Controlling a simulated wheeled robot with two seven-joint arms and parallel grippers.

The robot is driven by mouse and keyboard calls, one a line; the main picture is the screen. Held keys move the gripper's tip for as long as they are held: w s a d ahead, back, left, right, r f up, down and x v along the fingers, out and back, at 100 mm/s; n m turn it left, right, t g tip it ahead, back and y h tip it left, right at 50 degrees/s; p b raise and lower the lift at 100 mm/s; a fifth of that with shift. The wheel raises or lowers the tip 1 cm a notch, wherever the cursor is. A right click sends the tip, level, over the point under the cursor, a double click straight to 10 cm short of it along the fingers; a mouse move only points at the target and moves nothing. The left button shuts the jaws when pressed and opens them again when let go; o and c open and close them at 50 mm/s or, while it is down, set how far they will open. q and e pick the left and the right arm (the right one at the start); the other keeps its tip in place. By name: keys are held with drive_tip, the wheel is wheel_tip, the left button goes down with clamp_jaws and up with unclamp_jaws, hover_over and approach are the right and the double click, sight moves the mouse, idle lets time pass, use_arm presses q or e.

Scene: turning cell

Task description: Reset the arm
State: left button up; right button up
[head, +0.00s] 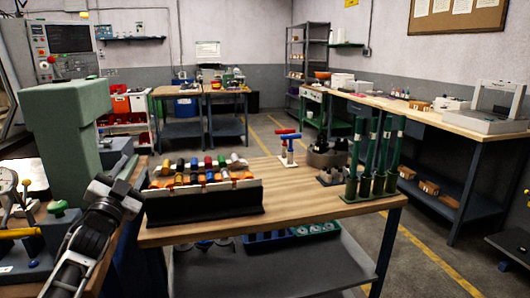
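My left arm comes in from the lower left, over the edge of the bench there. My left gripper (122,187) is at its end, just left of the black rack on the wooden table and in front of the green block-shaped column. It is seen from behind at an angle, so I cannot tell whether its fingers are open or shut. I see nothing clearly held in it. My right arm and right gripper are not in view.
The wooden table (300,209) carries a black rack (205,205) of coloured-handled tools, a red-and-blue T-handled stand (288,147) and green upright posts (368,165). The green column (66,140) stands close to my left gripper. Floor (425,235) is open at right.

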use_arm(q)
drive_tip(key=w+a+f+n+g+y, duration=0.1)
drive_tip(key=a+f+n+g+y, duration=0.25)
drive_tip(key=f+n+g, duration=0.35)
drive_tip(key=s+d+f+m+h, duration=0.1)
drive_tip(key=s+d+f, duration=0.35)
drive_tip(key=f, duration=0.35)
drive_tip(key=s+d+f+m+h, duration=0.1)
drive_tip(key=s+d+f, duration=0.2)
drive_tip(key=s+f, duration=0.35)
drive_tip(key=s+d+f+g+h, duration=0.1)
drive_tip(key=s+d+f, duration=0.3)
drive_tip(key=s, duration=0.5)
drive_tip(key=s+d+f+g+h, duration=0.1)
drive_tip(key=s+d+f, duration=0.3)
drive_tip(key=s, duration=0.5)
drive_tip(key=s+d+f+n+g+h, duration=0.1)
drive_tip(key=s+d+f+g, duration=0.2)
drive_tip(key=s, duration=0.6)
wheel_tip(320, 180, down, 3)
drive_tip(key=shift+d+r, duration=0.1)
drive_tip(key=shift+d, duration=0.65)
drive_tip(key=shift+s, duration=0.1)
